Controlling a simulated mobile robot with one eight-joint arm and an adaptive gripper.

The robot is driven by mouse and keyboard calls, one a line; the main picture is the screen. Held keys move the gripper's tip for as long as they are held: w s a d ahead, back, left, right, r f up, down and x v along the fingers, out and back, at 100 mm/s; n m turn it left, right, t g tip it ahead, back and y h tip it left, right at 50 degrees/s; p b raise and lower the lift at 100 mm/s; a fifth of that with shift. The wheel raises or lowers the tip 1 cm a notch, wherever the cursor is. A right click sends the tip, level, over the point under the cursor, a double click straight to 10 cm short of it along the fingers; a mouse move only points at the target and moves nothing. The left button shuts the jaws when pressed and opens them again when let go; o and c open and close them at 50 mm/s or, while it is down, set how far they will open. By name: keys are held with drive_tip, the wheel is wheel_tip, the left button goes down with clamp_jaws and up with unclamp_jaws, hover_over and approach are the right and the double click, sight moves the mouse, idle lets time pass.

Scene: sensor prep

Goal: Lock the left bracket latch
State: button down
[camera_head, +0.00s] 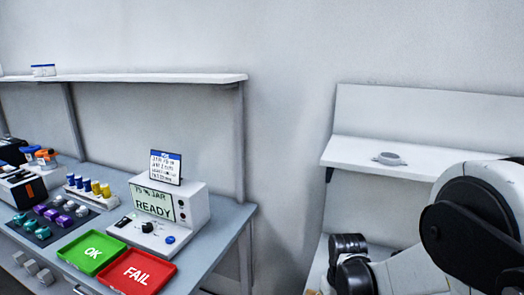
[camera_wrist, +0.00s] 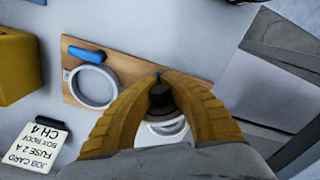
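In the wrist view a tan board (camera_wrist: 120,68) carries a pale round bracket ring (camera_wrist: 70,88) with a blue latch lever (camera_wrist: 88,55) at its upper edge. A second pale ring (camera_wrist: 168,130) lies partly hidden under my gripper (camera_wrist: 160,88). My gripper's ochre fingers close in on both sides of a black cylindrical part (camera_wrist: 160,97) above this second ring. I cannot tell whether that part belongs to the ring. The blue lever is apart from the fingers, to their left in the picture.
A job card (camera_wrist: 33,145) and a yellow block (camera_wrist: 15,65) lie left of the board. In the head view, a bench on the left holds a READY tester (camera_head: 160,215), a green OK tray (camera_head: 92,252) and a red FAIL tray (camera_head: 135,272).

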drive_tip(key=shift+s+a, duration=0.3)
drive_tip(key=shift+s, duration=0.15)
idle(0.5)
drive_tip(key=shift+s+a, duration=0.15)
drive_tip(key=shift+s, duration=0.05)
drive_tip(key=shift+s+a+b, duration=0.2)
drive_tip(key=shift+a+b, duration=0.1)
drive_tip(key=shift+a, duration=0.15)
idle(0.6)
drive_tip(key=shift+a, duration=0.25)
drive_tip(key=shift+a, duration=0.8)
idle(0.5)
drive_tip(key=shift+w+a, duration=0.1)
idle(0.3)
drive_tip(key=shift+w+a+b, duration=0.1)
drive_tip(key=shift+a+b, duration=0.15)
drive_tip(key=shift+b, duration=0.05)
drive_tip(key=shift+w+a, duration=0.25)
idle(0.6)
